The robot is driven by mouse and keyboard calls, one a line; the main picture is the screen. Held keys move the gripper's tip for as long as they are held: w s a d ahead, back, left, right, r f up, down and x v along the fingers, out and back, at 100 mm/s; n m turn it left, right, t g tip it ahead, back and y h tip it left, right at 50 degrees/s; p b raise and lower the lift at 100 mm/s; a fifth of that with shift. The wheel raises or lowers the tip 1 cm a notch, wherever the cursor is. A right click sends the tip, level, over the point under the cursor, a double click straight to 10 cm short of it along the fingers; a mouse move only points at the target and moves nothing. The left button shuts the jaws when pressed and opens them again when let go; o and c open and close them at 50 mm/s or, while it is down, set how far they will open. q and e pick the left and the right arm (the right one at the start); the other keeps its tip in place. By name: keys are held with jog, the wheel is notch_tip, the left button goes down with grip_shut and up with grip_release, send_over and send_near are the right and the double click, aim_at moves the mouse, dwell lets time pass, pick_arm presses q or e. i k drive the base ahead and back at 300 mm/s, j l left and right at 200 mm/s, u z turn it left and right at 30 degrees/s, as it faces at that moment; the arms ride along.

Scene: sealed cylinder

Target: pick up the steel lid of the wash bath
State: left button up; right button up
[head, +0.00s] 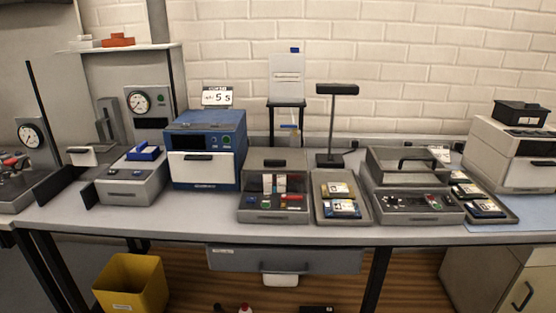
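A grey steel lid (385,160) with a black arched handle (415,161) lies over the back of a low grey bath-like box (394,218) on the right half of the bench. The box's front part shows small dark, red and green items. I take this as the wash bath, but no label is legible. A similar grey box (262,217) at the centre has a raised grey back with a small black knob (282,163). Neither of my grippers is in view, and nothing covers the lid.
Trays with labelled packs (340,208) (484,208) flank the box. A black lamp (337,89) stands behind, to its left. A blue-and-white machine (205,160) is left of centre; a white machine (515,158) is at the right. A yellow bin (130,284) is on the floor.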

aim_at(258, 159)
jog(key=i+j+z, duration=0.15)
jog(key=j, duration=0.2)
jog(key=i+j+z, duration=0.15)
jog(key=j, duration=0.2)
jog(key=i+j+z, duration=0.15)
jog(key=j, duration=0.25)
jog(key=i+j+z, duration=0.15)
jog(key=j, duration=0.25)
